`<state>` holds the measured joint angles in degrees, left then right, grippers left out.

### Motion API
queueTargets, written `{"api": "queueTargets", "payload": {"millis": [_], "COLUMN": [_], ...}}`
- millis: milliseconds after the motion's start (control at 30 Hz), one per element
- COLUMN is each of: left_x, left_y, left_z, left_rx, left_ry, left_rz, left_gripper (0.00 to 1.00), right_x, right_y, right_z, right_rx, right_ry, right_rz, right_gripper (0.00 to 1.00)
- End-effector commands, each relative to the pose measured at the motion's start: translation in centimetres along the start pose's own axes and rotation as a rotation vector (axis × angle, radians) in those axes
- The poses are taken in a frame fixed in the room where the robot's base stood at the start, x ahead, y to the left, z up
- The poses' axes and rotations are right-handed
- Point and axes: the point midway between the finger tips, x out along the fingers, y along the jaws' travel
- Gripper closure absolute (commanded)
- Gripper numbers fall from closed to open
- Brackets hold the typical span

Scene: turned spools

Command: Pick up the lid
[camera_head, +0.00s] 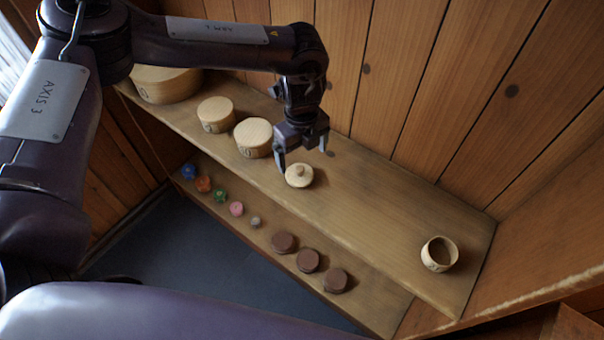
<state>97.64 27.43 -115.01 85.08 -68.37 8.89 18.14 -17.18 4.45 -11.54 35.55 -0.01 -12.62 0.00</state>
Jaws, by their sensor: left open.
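The lid (299,177) is a small round pale-wood disc with a knob on top. It lies on the upper wooden shelf (375,220), near its middle. My left gripper (301,158) is open, pointing down just above and behind the lid. One finger comes down at the lid's left side; I cannot tell whether it touches. An open, hollow round wooden box (439,254) stands near the right end of the shelf. My right gripper is not in view.
Round wooden boxes (254,137) stand left of the lid, including a smaller one (215,114) and a large one (166,84). Small coloured pieces (220,196) and dark brown discs (308,260) sit on the lower shelf. Plank wall rises behind. Shelf is clear between lid and hollow box.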

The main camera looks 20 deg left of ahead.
Motion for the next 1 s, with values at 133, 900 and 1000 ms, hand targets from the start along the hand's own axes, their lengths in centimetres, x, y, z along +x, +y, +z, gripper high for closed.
{"api": "queueTargets", "payload": {"millis": [133, 900, 1000], "left_x": [0.7, 7.4, 7.3], "left_y": [0.4, 0.5, 0.5], "left_z": [1.0, 0.8, 0.8], "left_rx": [-0.019, -0.016, -0.016], "left_ry": [-0.011, -0.01, -0.01], "left_rz": [0.015, 0.011, 0.011], "left_gripper": [0.08, 0.08, 0.08], "right_x": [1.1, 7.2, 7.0], "right_y": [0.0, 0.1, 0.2], "right_z": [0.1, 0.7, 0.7], "right_rx": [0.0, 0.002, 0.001], "right_ry": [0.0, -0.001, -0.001], "right_rz": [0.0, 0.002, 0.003], "right_gripper": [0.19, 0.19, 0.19]}}
